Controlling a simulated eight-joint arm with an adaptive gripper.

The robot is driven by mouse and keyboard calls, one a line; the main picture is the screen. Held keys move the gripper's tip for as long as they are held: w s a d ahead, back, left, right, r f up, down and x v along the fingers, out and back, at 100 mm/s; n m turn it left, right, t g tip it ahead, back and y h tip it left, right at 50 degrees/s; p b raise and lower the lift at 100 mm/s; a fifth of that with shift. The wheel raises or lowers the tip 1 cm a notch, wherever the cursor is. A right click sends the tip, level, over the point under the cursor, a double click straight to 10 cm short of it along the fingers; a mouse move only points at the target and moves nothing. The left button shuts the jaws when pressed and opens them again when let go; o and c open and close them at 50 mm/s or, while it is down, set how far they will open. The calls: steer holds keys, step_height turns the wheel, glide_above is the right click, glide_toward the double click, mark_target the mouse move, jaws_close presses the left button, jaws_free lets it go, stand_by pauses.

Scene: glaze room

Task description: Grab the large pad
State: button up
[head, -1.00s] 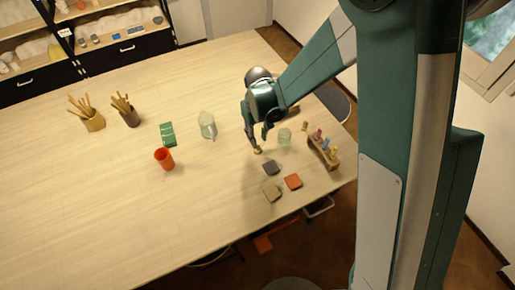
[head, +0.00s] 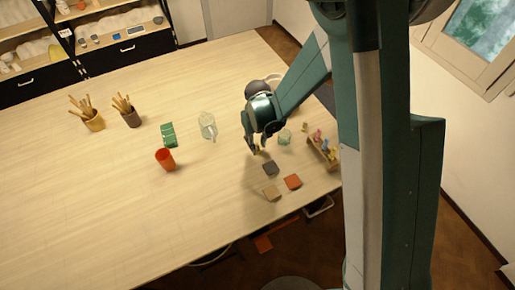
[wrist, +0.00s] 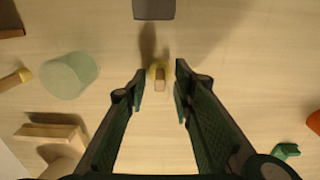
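Three flat square pads lie near the front right of the table: a dark grey pad (head: 271,168), a tan pad (head: 272,194) and an orange pad (head: 292,182). They look alike in size, so I cannot tell which is the large one. The grey pad also shows at the top of the wrist view (wrist: 154,9). My gripper (head: 257,150) is behind the grey pad, pointing down. In the wrist view my gripper (wrist: 160,73) is open, with a small yellow piece with a tan block-like top (wrist: 160,78) seen between its fingertips.
A clear glass (head: 285,137) and a wooden rack with small coloured pieces (head: 323,152) stand right of my gripper. A glass jug (head: 208,126), green item (head: 168,134) and orange cup (head: 165,159) stand left. The table's left front is clear.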

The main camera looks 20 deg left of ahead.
steer(key=shift+f, duration=0.45)
stand_by(0.3)
jaws_close()
